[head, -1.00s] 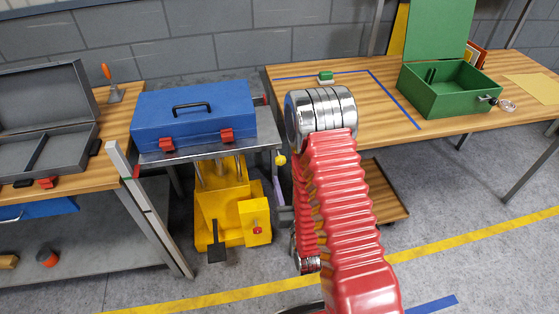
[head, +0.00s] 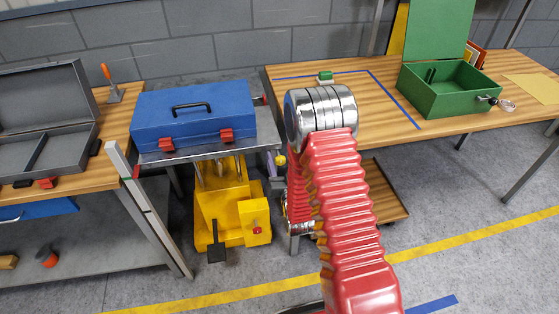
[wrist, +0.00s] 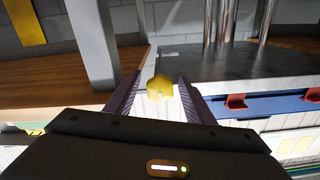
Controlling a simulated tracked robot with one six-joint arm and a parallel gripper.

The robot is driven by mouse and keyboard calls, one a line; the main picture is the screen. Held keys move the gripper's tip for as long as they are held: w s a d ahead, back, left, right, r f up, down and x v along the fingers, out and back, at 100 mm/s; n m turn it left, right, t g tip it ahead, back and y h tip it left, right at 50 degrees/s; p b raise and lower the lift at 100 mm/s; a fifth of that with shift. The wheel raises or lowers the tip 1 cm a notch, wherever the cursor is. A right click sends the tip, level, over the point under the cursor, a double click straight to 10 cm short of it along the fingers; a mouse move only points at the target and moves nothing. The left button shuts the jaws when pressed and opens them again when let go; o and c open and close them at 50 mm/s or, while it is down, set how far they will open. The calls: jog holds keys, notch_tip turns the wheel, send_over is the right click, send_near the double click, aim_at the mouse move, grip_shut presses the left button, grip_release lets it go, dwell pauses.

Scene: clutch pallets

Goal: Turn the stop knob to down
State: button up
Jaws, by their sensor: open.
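A small yellow knob (head: 280,160), which looks like the stop knob, is at the right edge of the grey lift table top (head: 205,154). In the wrist view the knob (wrist: 160,88) shows between my two purple finger tips, with a narrow gap on each side. My gripper (wrist: 159,92) is open around or just short of it; I cannot tell the depth. In the head view my gripper (head: 274,170) is small and partly hidden by my red arm. The knob's pointing direction cannot be read.
A closed blue toolbox (head: 195,112) stands on the lift table, over a yellow base (head: 222,210) with a pedal. Wooden benches flank it; the left holds an open grey case (head: 45,120), the right an open green box (head: 447,88). A grey post (head: 140,195) stands left.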

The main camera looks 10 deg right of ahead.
jog(key=shift+c, duration=0.5)
jog(key=shift+a, duration=0.1)
jog(key=c, duration=1)
